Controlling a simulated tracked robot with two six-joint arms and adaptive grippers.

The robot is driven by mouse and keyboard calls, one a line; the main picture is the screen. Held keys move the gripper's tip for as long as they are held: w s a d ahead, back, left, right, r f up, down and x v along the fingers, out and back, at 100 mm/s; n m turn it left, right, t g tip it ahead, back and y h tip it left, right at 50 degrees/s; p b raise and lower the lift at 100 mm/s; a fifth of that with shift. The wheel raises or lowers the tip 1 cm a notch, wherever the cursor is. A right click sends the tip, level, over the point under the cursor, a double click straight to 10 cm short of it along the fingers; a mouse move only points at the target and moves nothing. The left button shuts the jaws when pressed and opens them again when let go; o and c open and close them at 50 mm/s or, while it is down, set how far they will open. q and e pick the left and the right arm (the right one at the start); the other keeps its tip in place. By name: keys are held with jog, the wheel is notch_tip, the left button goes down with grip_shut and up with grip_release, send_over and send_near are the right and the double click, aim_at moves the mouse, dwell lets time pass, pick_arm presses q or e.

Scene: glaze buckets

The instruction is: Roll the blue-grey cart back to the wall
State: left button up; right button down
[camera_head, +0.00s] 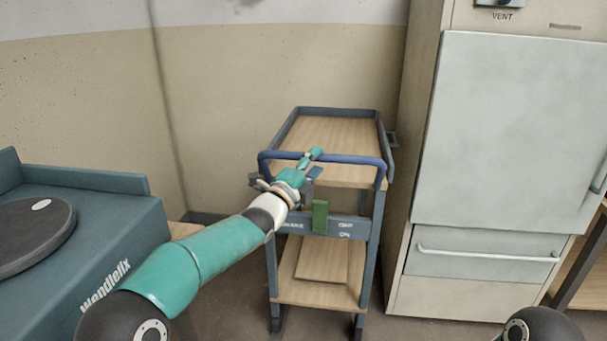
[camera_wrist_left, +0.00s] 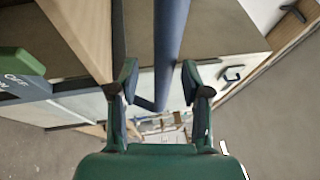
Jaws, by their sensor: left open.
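The blue-grey cart (camera_head: 375,230) with wooden shelves stands between the left wall and a tall pale cabinet, its blue push handle (camera_head: 350,159) facing me. My left gripper (camera_head: 311,157) is at the handle's left-middle part. In the left wrist view the handle bar (camera_wrist_left: 171,45) runs between the two fingers of the left gripper (camera_wrist_left: 160,80), which are open with gaps beside the bar. A green lever (camera_head: 320,216) hangs upright on the cart's front panel, beside brake lettering; it also shows in the left wrist view (camera_wrist_left: 20,61). My right gripper is out of view.
The wall (camera_head: 290,60) is behind the cart; any gap to it is hard to judge. The tall cabinet (camera_head: 510,150) stands close on the right. A blue Wendlefix machine (camera_head: 130,225) with a dark round plate is at the left. Some floor shows in front of the cart.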

pick_arm(q)
jog(key=v, duration=0.4)
jog(key=shift+s+a+f, duration=0.1)
jog(key=shift+s+a, duration=0.05)
jog(key=shift+s, duration=0.15)
